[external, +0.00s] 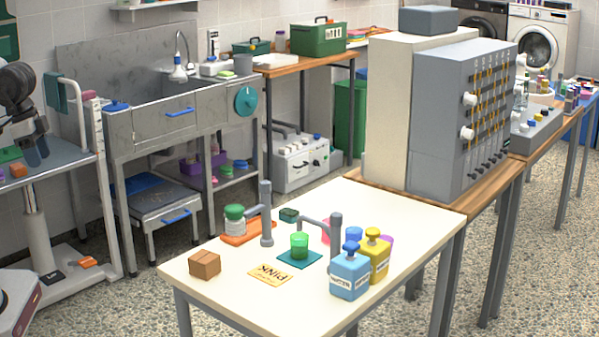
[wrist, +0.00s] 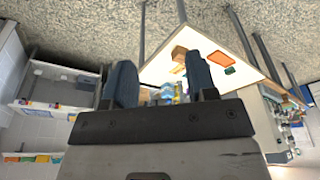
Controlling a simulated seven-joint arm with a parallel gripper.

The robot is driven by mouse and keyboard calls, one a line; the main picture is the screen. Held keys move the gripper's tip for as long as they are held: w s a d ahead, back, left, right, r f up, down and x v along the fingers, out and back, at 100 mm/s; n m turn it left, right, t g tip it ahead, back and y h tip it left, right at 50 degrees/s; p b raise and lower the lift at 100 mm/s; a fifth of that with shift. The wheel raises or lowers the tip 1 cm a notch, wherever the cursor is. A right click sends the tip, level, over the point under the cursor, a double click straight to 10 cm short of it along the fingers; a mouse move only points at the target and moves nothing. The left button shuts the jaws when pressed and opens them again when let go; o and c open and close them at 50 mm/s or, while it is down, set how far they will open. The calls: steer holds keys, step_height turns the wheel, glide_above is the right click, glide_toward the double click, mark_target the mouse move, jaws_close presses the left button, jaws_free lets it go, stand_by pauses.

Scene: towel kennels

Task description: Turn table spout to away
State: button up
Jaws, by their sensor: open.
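A cream table (external: 215,300) stands in the front middle of the external view. Two grey spout posts stand on it. The front spout (external: 335,235) has an arm reaching left over a green cup (external: 299,246) on a teal mat. My gripper (external: 37,158) is at the far left, well away from the table. In the wrist view it (wrist: 158,62) is open with nothing between its dark fingers; the table (wrist: 230,38) shows beyond them, and the spouts cannot be made out.
Blue (external: 350,274) and yellow (external: 375,257) bottles stand close beside the front spout. A grey panel cabinet (external: 455,120) stands behind right. Floor separates my arm from the table.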

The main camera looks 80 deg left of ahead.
steer(key=shift+o, duration=0.3)
steer(key=w+r, duration=0.3)
steer(key=w, duration=0.6)
steer(key=w+r, duration=0.3)
steer(key=w, duration=0.6)
steer(key=shift+w+m+g, duration=0.15)
steer(key=shift+m+g, duration=0.15)
steer(key=shift+m, duration=0.1)
steer(key=m+g, duration=0.2)
glide_above(336, 214)
step_height(336, 214, down, 16)
steer(key=shift+d+f, duration=0.1)
steer(key=shift+f, duration=0.25)
steer(key=shift+f, duration=0.15)
steer(key=shift+f, duration=3.8)
steer(key=shift+c, duration=0.2)
